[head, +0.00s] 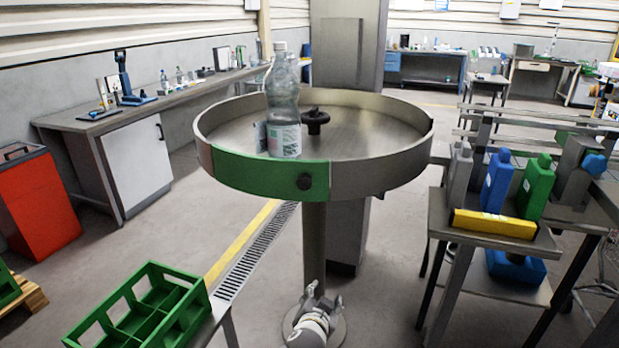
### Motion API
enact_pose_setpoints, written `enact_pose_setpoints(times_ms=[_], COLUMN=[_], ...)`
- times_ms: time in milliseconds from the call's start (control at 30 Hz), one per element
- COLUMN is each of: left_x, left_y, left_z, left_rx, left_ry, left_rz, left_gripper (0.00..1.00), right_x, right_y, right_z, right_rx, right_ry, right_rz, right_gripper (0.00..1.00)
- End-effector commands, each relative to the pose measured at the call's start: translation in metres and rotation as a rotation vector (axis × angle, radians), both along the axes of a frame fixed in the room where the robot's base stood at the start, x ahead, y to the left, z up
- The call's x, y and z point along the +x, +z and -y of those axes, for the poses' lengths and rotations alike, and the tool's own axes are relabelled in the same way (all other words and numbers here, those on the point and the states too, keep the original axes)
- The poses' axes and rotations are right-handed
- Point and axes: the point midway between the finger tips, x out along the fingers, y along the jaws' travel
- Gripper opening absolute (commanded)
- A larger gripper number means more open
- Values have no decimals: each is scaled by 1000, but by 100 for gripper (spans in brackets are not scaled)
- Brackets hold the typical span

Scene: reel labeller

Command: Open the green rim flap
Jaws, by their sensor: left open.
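The green rim flap (250,170) forms the front left part of the rim of the round metal table (370,180). It stands upright in line with the rim and looks closed. A clear bottle (283,105) with a pale label stands on the table just behind the flap. My left gripper (324,296) is low at the bottom centre, in front of the table's post and well below the flap. Its fingers are apart and empty, touching nothing that I can see. My right gripper is not in view.
A green divided crate (160,312) is at the lower left. A metal stand (437,215) at the right holds grey, blue and green bottles and a yellow block (494,224). The space before the flap looks clear.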

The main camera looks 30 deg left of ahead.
Motion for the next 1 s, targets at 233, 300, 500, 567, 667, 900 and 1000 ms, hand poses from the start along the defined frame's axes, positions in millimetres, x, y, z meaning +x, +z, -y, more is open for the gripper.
enact_pose_setpoints(times_ms=[233, 300, 500, 567, 667, 900, 1000], left_x=[-9, -20, -37, -36, -27, 9, 24], left_y=[202, 236, 281, 285, 286, 287, 286], left_z=[-13, -15, -20, -21, -26, -48, -55], left_rx=[-2, -13, -33, -35, -33, -31, -32], left_ry=[120, 145, 183, 185, 186, 186, 185], left_rz=[355, 423, 521, 528, 530, 528, 527], left_gripper=[51, 51, 51, 51, 51, 51, 51], right_x=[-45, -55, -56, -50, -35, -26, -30], right_y=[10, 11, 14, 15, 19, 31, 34], right_z=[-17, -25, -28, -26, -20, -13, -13], right_rx=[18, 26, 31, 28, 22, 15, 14], right_ry=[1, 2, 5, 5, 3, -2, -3], right_rz=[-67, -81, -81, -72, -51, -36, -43], right_gripper=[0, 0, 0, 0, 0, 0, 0])
